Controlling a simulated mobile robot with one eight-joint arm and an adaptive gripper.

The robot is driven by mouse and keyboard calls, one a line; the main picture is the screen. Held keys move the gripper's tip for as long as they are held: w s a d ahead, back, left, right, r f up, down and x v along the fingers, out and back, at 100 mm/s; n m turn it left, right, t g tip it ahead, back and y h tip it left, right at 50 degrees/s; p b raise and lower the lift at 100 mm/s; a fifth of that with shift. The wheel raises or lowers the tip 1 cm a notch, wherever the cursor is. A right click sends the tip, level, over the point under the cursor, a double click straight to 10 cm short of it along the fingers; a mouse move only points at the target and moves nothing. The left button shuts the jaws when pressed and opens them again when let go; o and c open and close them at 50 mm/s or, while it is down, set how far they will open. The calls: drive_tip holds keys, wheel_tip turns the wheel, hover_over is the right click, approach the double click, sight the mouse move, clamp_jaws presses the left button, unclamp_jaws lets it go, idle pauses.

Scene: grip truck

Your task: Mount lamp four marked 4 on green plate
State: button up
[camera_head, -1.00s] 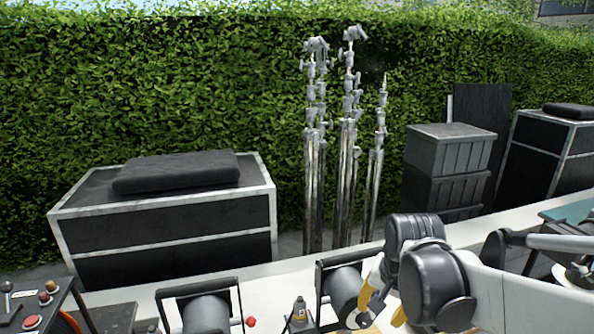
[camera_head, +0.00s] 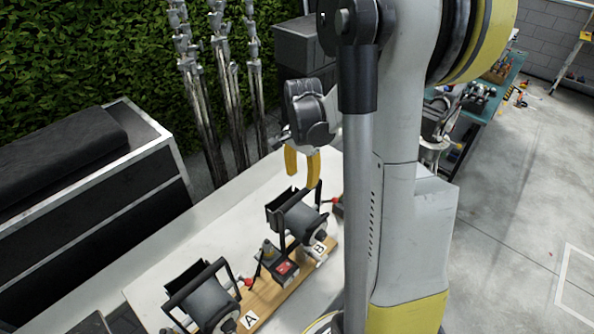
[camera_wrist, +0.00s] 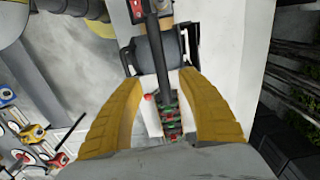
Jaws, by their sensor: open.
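My gripper (camera_head: 302,180) has yellow fingers, spread and pointing down, just behind or above the black lamp marked B (camera_head: 300,220) in the head view. In the wrist view my open gripper (camera_wrist: 158,85) frames a dark bar (camera_wrist: 160,70) and a white part with small green and red pieces; I cannot tell if it touches them. A black lamp body (camera_wrist: 150,48) lies past the fingertips. No lamp marked 4 can be made out. No green plate is clear in either view.
A second black lamp marked A (camera_head: 205,300) stands on a wooden board (camera_head: 262,300) on the white surface (camera_head: 180,245). A small box with a red top (camera_head: 285,270) sits between the lamps. A teal table (camera_head: 503,82) with tools is back right. Metal stands (camera_head: 225,90) rise behind.

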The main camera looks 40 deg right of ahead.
sight(301, 192)
drive_tip(key=shift+f+b, duration=3.15)
drive_tip(key=shift+f, duration=1)
drive_tip(key=shift+c, duration=0.4)
clamp_jaws()
drive_tip(key=shift+r, duration=0.25)
